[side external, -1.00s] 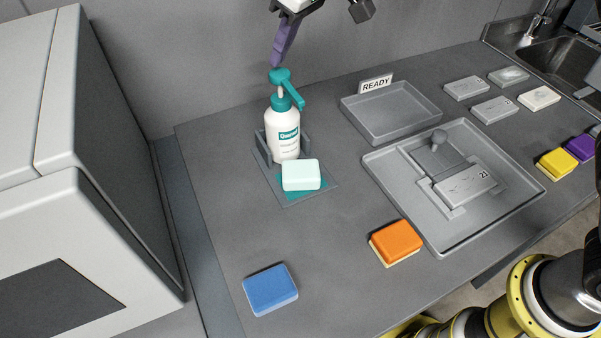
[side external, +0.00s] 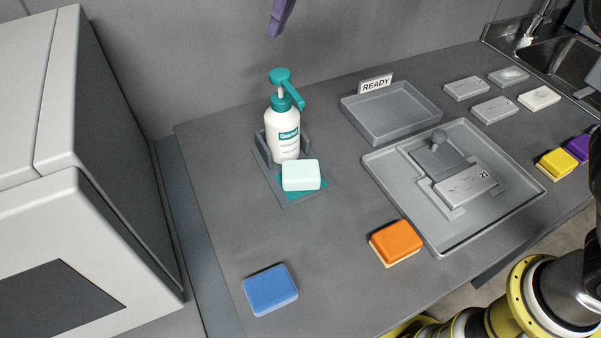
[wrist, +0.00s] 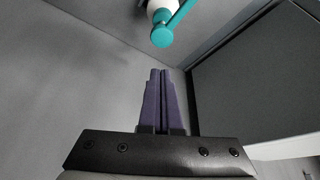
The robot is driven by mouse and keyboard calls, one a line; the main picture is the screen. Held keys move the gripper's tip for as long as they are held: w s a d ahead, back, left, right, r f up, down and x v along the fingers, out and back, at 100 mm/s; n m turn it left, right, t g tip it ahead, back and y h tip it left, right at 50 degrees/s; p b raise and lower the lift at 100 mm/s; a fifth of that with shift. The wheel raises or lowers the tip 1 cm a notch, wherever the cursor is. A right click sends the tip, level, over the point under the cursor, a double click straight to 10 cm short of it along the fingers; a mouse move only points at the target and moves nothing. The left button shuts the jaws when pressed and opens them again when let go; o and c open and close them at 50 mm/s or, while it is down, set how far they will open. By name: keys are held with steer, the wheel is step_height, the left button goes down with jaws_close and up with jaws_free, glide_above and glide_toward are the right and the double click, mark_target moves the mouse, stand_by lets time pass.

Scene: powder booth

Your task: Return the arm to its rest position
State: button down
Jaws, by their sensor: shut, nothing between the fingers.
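My gripper (side external: 278,22) shows at the top edge of the side external view as purple fingers, above the white pump bottle (side external: 284,133) with its teal head. The rest of the gripper is out of that view. In the wrist view the purple fingers (wrist: 161,72) lie together, shut and empty. The teal pump head (wrist: 162,36) shows beyond the fingertips there, apart from them. The bottle stands upright in a grey holder (side external: 263,150), with a pale mint sponge (side external: 300,174) in front of it.
A blue sponge (side external: 270,289) and an orange sponge (side external: 397,241) lie on the grey bench. A tray (side external: 400,207) holds a block marked 21 (side external: 465,184); an empty READY tray (side external: 390,110) is behind. A large grey cabinet (side external: 110,150) stands left, a sink (side external: 560,65) at back right.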

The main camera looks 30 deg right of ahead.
steer(key=shift+r, duration=0.5)
